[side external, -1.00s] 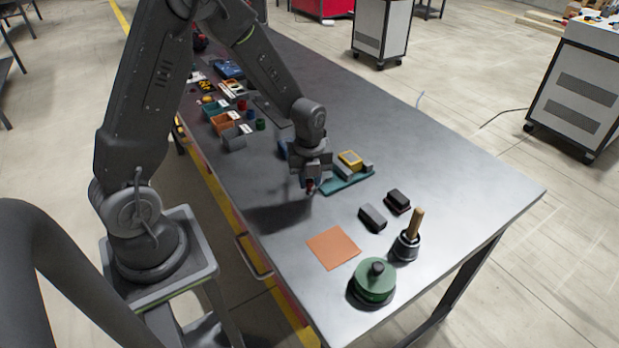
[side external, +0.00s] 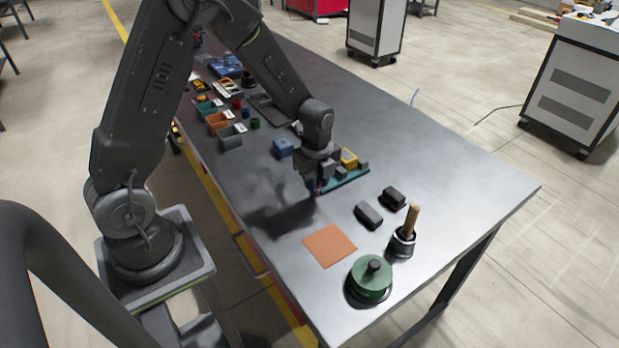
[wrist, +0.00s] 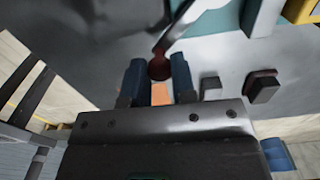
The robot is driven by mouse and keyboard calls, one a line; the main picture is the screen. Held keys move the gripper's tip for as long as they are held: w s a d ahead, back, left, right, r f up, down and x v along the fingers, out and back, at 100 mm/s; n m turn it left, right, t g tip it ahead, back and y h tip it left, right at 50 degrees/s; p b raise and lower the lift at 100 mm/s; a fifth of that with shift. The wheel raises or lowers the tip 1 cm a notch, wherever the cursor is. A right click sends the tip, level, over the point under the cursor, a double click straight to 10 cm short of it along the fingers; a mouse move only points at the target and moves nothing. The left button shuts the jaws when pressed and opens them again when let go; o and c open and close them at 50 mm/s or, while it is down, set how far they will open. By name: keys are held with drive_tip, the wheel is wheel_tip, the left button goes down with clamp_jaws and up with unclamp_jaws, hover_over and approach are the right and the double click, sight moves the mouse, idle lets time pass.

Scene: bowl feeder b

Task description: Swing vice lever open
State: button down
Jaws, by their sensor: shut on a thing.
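The vice has a teal base (side external: 347,178) with a yellow block (side external: 349,159) on it, partly hidden behind my gripper in the side view. Its teal base (wrist: 208,38) shows at the top of the wrist view. The lever (wrist: 182,25) is a pale metal arm ending in a dark red knob (wrist: 160,67). My gripper (side external: 317,190) is low over the table at the vice's near left side. In the wrist view my gripper (wrist: 159,75) has its two blue-grey fingers on either side of the knob, shut on it.
An orange mat (side external: 330,246), two dark blocks (side external: 368,215), a wooden-handled tool (side external: 403,241) and a green round part (side external: 371,282) stand towards the front right. A blue block (side external: 283,148) and small bins (side external: 218,122) lie farther back. The table left of the mat is clear.

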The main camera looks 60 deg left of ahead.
drive_tip(key=w+d+n, duration=0.1)
drive_tip(key=n, duration=0.1)
drive_tip(key=w+n, duration=0.1)
drive_tip(key=n, duration=0.1)
drive_tip(key=shift+w+d+n, duration=0.3)
drive_tip(key=shift+d, duration=0.1)
drive_tip(key=shift+w+d+n, duration=0.2)
drive_tip(key=shift+w+n, duration=0.55)
drive_tip(key=shift+n, duration=0.45)
drive_tip(key=shift+w+d+n, duration=0.1)
drive_tip(key=shift+w+n, duration=0.65)
drive_tip(key=shift+n, duration=0.35)
drive_tip(key=c, duration=0.9)
unclamp_jaws()
drive_tip(key=shift+c, duration=0.2)
wheel_tip(320, 180, up, 14)
drive_tip(key=shift+f, duration=0.1)
